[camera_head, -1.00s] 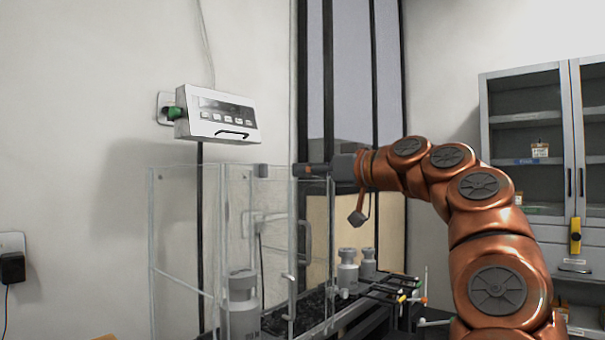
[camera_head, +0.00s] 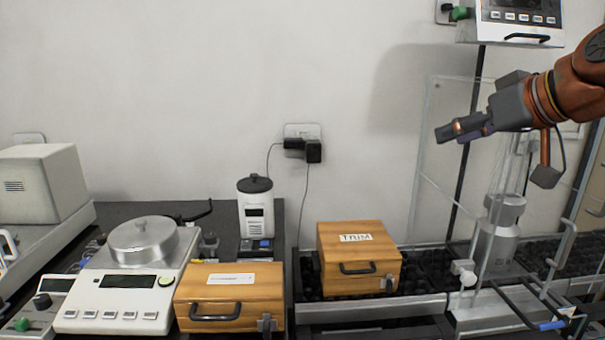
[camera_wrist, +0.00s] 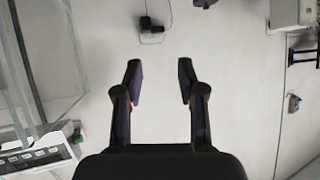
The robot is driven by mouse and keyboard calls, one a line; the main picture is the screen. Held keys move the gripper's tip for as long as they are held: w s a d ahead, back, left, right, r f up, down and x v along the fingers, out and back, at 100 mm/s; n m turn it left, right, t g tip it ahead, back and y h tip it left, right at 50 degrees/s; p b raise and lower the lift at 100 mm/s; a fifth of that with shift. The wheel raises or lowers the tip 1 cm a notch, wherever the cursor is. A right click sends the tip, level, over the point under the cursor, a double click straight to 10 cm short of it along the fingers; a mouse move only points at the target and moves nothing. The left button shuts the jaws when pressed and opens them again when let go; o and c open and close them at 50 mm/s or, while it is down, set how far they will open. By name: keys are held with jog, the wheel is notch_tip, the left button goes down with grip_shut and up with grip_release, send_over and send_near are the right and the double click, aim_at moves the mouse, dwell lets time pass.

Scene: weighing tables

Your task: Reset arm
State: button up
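My copper-coloured arm comes in from the right edge of the head view. My gripper (camera_head: 447,132) points left and slightly down, in the air in front of the wall and the clear enclosure. In the wrist view my gripper (camera_wrist: 160,82) shows two dark fingers apart with nothing between them. Behind the fingers is the bare wall with a black plug (camera_wrist: 150,26).
A balance (camera_head: 125,280) with a metal pan, a wooden box (camera_head: 235,285) and another labelled TRIM (camera_head: 345,245) sit below on the tables. A clear enclosure (camera_head: 432,110) holds a grey weight (camera_head: 497,240). A wall display (camera_head: 512,28) hangs upper right.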

jog(key=s+a+f+g+h+p, duration=0.1)
jog(key=s+a+f+g+p, duration=0.7)
jog(key=a+f, duration=0.45)
jog(key=s+d+f+m+g+h+p, duration=0.1)
jog(key=s+f+p, duration=0.3)
jog(key=s, duration=0.5)
jog(key=s+f+m+g+h+p, duration=0.2)
jog(key=s+f+g+p, duration=0.2)
jog(key=s, duration=0.6)
jog(key=shift+d+f+p, duration=0.35)
jog(key=shift+f+p, duration=0.1)
jog(key=shift+f, duration=0.15)
jog(key=shift+a, duration=0.1)
